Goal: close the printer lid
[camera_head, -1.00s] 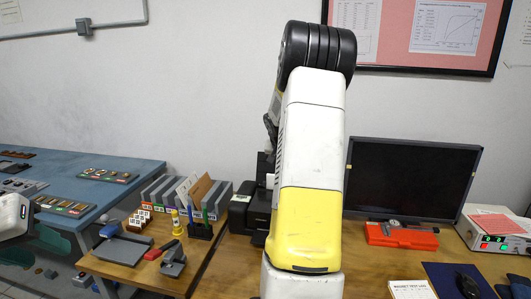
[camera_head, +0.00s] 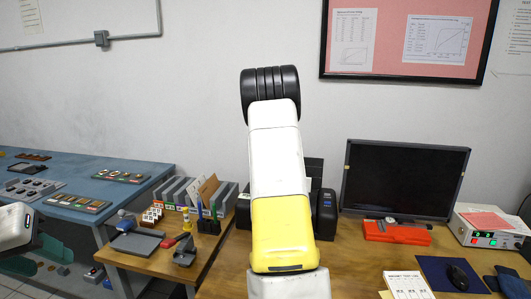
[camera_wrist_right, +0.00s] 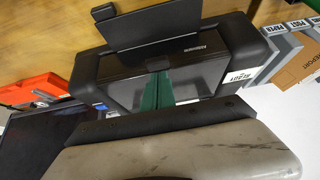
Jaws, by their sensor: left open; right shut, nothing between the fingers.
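The black printer (camera_head: 325,213) stands on the wooden desk, mostly hidden behind my right arm in the head view. A dark panel (camera_head: 314,168), which looks like its raised lid, stands up at its back. The right wrist view shows the printer (camera_wrist_right: 257,50) upside down, with a flat tray (camera_wrist_right: 150,28) sticking out and a glossy dark face (camera_wrist_right: 205,72). My right gripper (camera_wrist_right: 157,90) is shut and empty, its green fingers in front of that face; I cannot tell whether they touch. My left gripper (camera_head: 18,266) is open and empty at the left edge, far from the printer.
A monitor (camera_head: 405,180) and an orange case (camera_head: 397,233) are right of the printer. Folders (camera_head: 180,192), a pen holder (camera_head: 209,225) and small tools are to its left. A blue bench (camera_head: 85,180) is at far left. Cards (camera_head: 408,284) and a mouse (camera_head: 461,278) lie in front.

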